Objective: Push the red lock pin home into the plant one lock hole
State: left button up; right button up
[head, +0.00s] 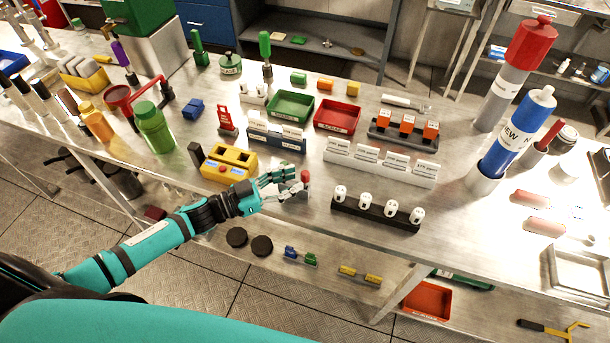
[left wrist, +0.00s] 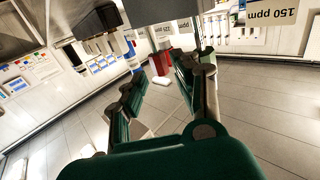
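A small red piece (head: 305,176), which looks like the red lock pin's head, shows near the front edge of the bench. My left gripper (head: 296,181) reaches it from the left, its fingertips beside it. In the left wrist view the gripper's fingers (left wrist: 160,68) stand apart. A red shape (left wrist: 158,64) shows between them, with a gap on both sides; I cannot tell if it is the same piece. The fingers and a small pale block hide the area under the red piece, so the lock hole cannot be made out. My right gripper is not in view.
A yellow box (head: 230,165) stands left of the gripper. A black rack (head: 375,213) with white-capped pieces stands to the right. A row of white labelled blocks (head: 380,163) and a red tray (head: 338,114) lie behind. The bench's front edge is close.

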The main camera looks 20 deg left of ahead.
aim_at(306, 173)
pick_arm(q)
jog(key=x, duration=0.3)
jog(key=p+x, duration=0.1)
jog(key=shift+w+d+r, duration=0.1)
jog(key=shift+d+r, duration=0.05)
jog(key=shift+r, duration=0.15)
jog(key=shift+w+f, duration=0.1)
jog(key=shift+f, duration=0.05)
jog(key=c, duration=0.6)
grip_shut()
jog(key=shift+f, duration=0.1)
